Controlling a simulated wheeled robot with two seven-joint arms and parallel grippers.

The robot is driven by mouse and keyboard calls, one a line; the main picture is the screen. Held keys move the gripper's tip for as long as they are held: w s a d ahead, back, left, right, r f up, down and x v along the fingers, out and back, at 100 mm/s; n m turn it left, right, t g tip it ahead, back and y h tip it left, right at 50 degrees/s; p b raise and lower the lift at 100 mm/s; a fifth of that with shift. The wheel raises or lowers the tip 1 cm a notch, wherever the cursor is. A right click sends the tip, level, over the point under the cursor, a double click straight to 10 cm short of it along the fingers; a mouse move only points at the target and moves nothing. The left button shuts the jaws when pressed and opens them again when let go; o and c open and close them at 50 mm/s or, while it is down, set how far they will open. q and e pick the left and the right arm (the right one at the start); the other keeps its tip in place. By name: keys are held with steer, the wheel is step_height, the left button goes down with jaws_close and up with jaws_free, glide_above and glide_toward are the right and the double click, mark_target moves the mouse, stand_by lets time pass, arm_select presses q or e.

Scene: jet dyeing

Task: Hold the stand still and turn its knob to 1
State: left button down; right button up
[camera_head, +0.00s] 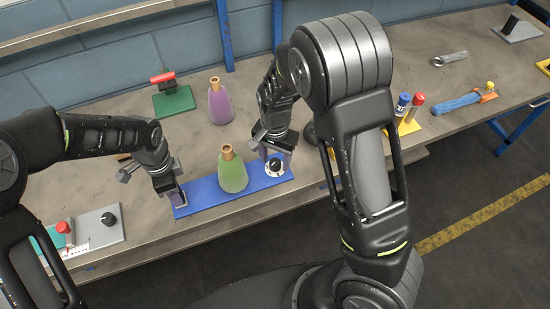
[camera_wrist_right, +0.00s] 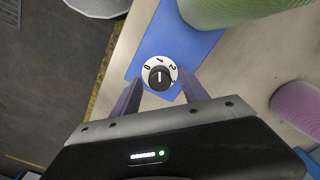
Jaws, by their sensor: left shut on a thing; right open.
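The stand is a long blue plate (camera_head: 205,193) with a green flask (camera_head: 233,172) standing near its middle. A round black knob (camera_head: 273,165) on a white numbered dial sits near its right end. In the right wrist view, the knob (camera_wrist_right: 159,77) bears a white line running roughly up and down; I cannot tell its exact setting. My left gripper (camera_head: 178,199) is shut on the plate's left end. My right gripper (camera_head: 272,153) is open at the knob; in its wrist view, its fingers (camera_wrist_right: 160,83) lie on either side of the dial, apparently not closed on the knob.
A purple flask (camera_head: 220,102) and a green block with a red handle (camera_head: 173,97) stand behind the plate. A grey plate with a black knob (camera_head: 105,222) lies at left. A yellow holder (camera_head: 408,127) and a blue-handled tool (camera_head: 458,103) lie at right. The bench's front edge is close.

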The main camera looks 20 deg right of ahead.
mark_target(275, 162)
step_height(275, 162, up, 12)
stand_by(0.5)
arm_select(q)
steer(key=c, duration=0.8)
jaws_free()
steer(key=shift+c, duration=0.2)
step_height(275, 162, up, 12)
arm_select(e)
steer(key=shift+f, duration=0.1)
